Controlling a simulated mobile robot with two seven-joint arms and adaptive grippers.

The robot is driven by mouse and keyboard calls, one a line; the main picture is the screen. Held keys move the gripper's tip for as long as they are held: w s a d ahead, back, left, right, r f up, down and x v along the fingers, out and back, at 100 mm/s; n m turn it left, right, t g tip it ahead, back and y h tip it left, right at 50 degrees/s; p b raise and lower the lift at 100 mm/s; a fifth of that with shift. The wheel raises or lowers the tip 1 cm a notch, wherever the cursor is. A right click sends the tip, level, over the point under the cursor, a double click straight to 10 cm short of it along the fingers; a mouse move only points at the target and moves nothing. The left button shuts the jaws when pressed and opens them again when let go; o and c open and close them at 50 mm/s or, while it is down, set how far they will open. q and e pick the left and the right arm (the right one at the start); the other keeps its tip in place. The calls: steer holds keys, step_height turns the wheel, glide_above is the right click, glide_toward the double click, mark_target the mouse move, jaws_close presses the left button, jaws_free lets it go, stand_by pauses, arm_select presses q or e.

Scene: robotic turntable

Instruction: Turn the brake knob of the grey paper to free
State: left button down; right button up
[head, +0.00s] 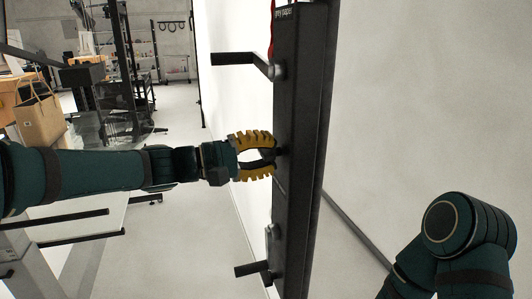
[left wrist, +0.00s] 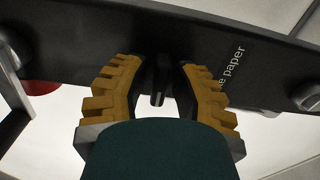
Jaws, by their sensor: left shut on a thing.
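A tall dark panel (head: 299,130) stands upright in the head view, with a small label (head: 285,12) at its top that seems to read grey paper. My left gripper (head: 272,156) has yellow ribbed fingers and reaches the panel's left side at mid-height. In the left wrist view the fingers close around a small dark knob (left wrist: 157,97) on the panel. Part of a label (left wrist: 232,66) beside it reads "e paper"; its start is hidden by a finger. The knob's setting cannot be told. My right gripper is out of view.
A black crank handle (head: 234,59) sticks out left above my gripper, and another (head: 252,269) below it. A red strip (head: 272,28) hangs beside the panel top. Shelving and a paper bag (head: 40,120) stand at the back left.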

arm_select(q)
steer(key=n+p, duration=0.2)
steer(key=n, duration=0.3)
steer(key=shift+r, duration=0.1)
steer(key=n+p, duration=0.3)
steer(key=n, duration=0.1)
steer(key=shift+n, duration=0.4)
steer(key=n+p, duration=0.4)
steer(key=n, duration=0.1)
steer(key=shift+r+p, duration=0.1)
steer(key=shift+p, duration=0.25)
steer(key=shift+n+p, duration=0.95)
steer(key=shift+n, duration=0.05)
steer(key=shift+n+p, duration=0.55)
steer(key=shift+n, duration=0.05)
steer(key=shift+f, duration=0.2)
steer(key=c, duration=1)
jaws_free()
